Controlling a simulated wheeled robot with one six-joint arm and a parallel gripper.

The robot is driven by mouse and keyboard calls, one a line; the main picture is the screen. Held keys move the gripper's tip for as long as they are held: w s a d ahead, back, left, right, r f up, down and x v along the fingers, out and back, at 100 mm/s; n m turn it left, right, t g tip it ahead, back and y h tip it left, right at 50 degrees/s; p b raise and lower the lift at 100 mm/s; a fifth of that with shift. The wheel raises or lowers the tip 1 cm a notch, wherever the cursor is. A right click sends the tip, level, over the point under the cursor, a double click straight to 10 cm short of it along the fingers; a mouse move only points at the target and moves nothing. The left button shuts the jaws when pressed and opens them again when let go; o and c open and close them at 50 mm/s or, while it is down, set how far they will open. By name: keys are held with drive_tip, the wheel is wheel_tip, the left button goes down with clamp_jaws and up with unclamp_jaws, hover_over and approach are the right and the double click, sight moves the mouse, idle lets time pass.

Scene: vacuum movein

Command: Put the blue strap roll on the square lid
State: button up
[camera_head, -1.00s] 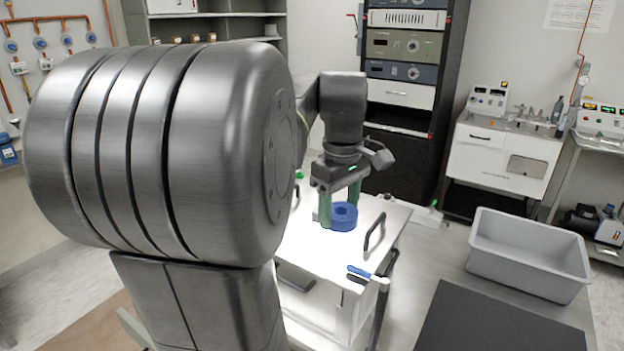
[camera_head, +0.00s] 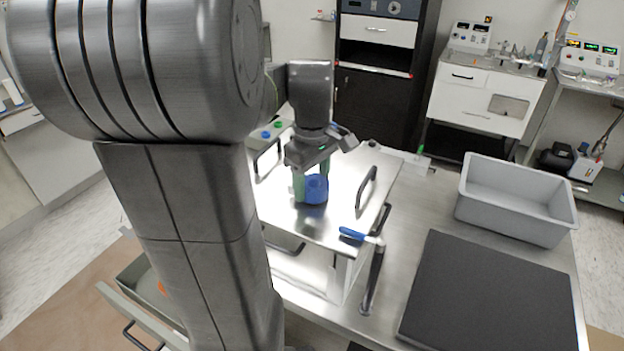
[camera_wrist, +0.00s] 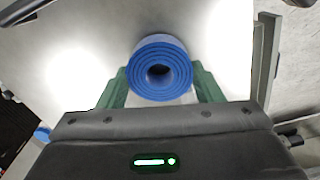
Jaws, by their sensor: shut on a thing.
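The blue strap roll (camera_head: 316,189) is a coiled blue cylinder with a dark hole in its centre. In the wrist view it also shows (camera_wrist: 161,68), end-on between my two green fingers. My gripper (camera_head: 311,185) points down and is shut on the roll. The roll is over or on a shiny metal square top with raised handles (camera_head: 345,205), which looks like the square lid. I cannot tell if the roll touches the metal. My gripper hides part of the roll's far side.
A grey bin (camera_head: 517,202) and a dark mat (camera_head: 490,300) are at the right.

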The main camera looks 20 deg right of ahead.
sight(312, 183)
drive_tip(key=shift+f, duration=0.25)
drive_tip(key=shift+f, duration=0.2)
drive_tip(key=o, duration=1.1)
drive_tip(key=shift+c, duration=0.2)
drive_tip(key=shift+r, duration=0.1)
wheel_tip(312, 183, up, 12)
drive_tip(key=shift+r, duration=0.1)
